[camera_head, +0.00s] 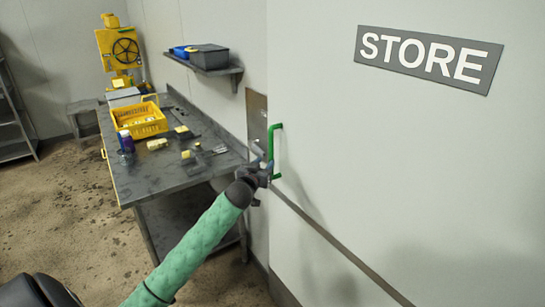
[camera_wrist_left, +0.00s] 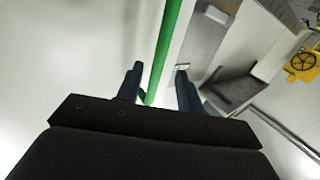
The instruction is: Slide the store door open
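The store door (camera_head: 400,160) is a large pale sliding panel on the right in the head view, under a grey STORE sign (camera_head: 428,58). Its green upright handle (camera_head: 271,150) is near the door's left edge. My left gripper (camera_head: 262,165) is at the lower part of the handle. In the left wrist view the two dark fingers of my left gripper (camera_wrist_left: 158,88) are apart, and the green handle (camera_wrist_left: 165,50) runs up between them, closer to the left finger. The fingers do not look closed on it. My right gripper is not in view.
A dark metal table (camera_head: 165,178) stands left of the door, with a yellow crate (camera_head: 139,119) and small tools on it. A wall shelf (camera_head: 215,69) holds bins above. A yellow machine with a handwheel (camera_head: 120,50) is at the back. Open floor (camera_head: 55,200) lies left.

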